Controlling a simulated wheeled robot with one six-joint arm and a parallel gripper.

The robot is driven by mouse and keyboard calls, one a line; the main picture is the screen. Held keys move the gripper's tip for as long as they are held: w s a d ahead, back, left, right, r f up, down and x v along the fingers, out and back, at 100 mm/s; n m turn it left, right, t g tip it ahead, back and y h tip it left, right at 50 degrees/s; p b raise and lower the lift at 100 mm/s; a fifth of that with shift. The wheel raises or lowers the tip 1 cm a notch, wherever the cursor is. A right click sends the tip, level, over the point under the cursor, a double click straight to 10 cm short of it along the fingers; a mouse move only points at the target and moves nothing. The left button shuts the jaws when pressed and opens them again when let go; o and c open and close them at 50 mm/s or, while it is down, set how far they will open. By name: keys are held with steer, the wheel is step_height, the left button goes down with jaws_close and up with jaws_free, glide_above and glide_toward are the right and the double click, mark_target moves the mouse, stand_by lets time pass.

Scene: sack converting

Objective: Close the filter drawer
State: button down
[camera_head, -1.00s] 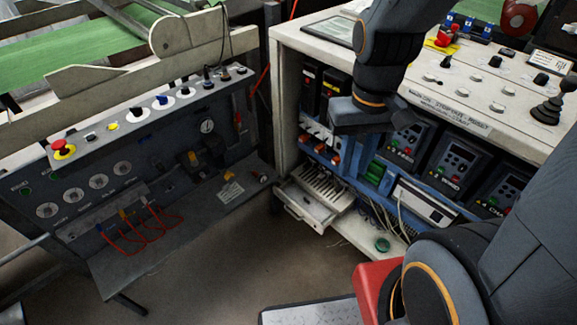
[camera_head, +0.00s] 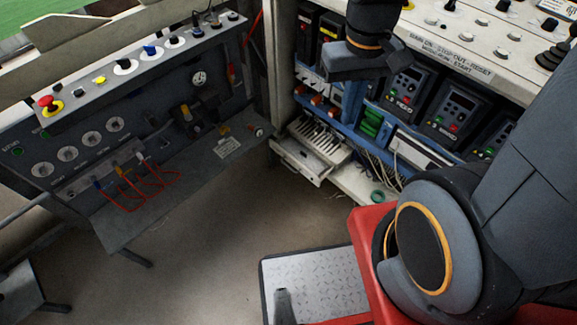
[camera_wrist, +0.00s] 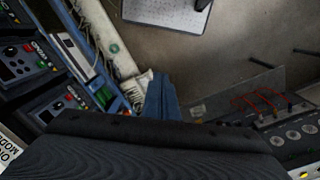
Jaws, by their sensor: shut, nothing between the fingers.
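The filter drawer (camera_head: 297,160) is a pale, shallow tray with a ribbed, slatted inside. It sticks out, open, from the low left end of the cabinet in the head view. In the wrist view, a small whitish ribbed part (camera_wrist: 137,84), probably the drawer, shows beside the fingers and is partly hidden. My gripper (camera_head: 347,66) is above and slightly right of the drawer in the head view, in front of the cabinet's upper left, apart from the drawer. Its blue-grey fingers (camera_wrist: 161,95) show in the wrist view, shut and empty.
The cabinet holds drive units (camera_head: 404,88), a blue rail and loose cables. A control panel bench (camera_head: 165,195) with red hoses and gauges stands at left, close to the drawer. A green ring (camera_head: 378,197) lies on the cabinet's bottom shelf. The floor (camera_head: 215,235) before the drawer is clear.

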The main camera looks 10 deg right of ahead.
steer(key=w+a+f+n+t+h+b, duration=0.25)
steer(key=w+a+f+n+b, duration=0.5)
steer(key=f+b, duration=0.8)
steer(key=w+a+f+n+t+h+b, duration=0.25)
steer(key=w+a+f+n+b, duration=0.5)
steer(key=f, duration=1.55)
steer(key=w+a+f+n+t+h+b, duration=0.25)
steer(key=w+a+f+n+b, duration=0.3)
steer(key=f+n+b, duration=0.95)
steer(key=w+d+f+m+b, duration=0.2)
steer(key=w+d+f+m, duration=0.3)
steer(key=d+f, duration=0.4)
steer(key=shift+w+d+g+h+b, duration=0.2)
steer(key=shift+w+g+h+b, duration=0.2)
steer(key=shift+w, duration=0.35)
